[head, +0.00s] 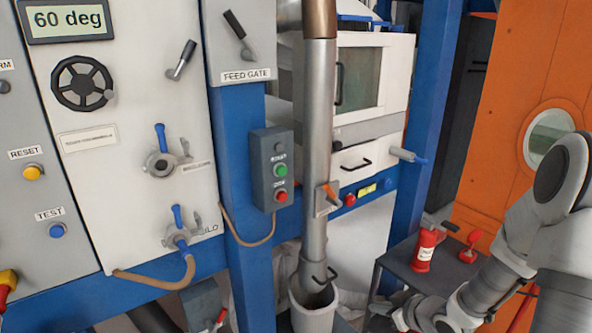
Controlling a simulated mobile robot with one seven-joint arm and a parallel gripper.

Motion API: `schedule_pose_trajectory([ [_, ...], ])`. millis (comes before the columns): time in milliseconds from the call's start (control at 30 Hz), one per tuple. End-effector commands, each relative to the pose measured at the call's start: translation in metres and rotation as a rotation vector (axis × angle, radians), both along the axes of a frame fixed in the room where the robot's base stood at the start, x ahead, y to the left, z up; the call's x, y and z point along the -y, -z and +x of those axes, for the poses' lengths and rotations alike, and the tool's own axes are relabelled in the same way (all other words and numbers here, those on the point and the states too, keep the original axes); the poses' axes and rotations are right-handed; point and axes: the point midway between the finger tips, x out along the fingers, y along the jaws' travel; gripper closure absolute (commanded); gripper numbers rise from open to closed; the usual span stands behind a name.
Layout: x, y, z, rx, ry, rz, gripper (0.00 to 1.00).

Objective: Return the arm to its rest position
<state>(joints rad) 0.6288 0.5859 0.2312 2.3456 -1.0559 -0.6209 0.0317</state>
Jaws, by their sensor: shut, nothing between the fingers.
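My grey arm (560,225) reaches in from the right edge and bends down toward the bottom of the head view. My gripper (388,308) is low at the bottom, right of the white bucket (313,310) and in front of the small grey table (400,262). It is shut and holds nothing. Its lower part is partly cut off by the picture's edge.
A steel pipe (318,150) drops into the bucket. The control panel (120,120) fills the left. An orange door (520,90) is behind my arm.

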Motion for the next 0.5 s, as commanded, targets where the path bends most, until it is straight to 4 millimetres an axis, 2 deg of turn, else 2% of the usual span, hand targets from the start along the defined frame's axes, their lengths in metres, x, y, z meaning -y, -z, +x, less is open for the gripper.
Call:
schedule_pose_trajectory([
  [33, 0.005, -0.015, 0.003, -0.003, 0.020, -0.049, 1.00],
  [267, 0.029, -0.080, 0.006, -0.035, 0.166, -0.231, 1.00],
  [500, 0.037, -0.159, -0.015, -0.060, 0.347, -0.320, 1.00],
])
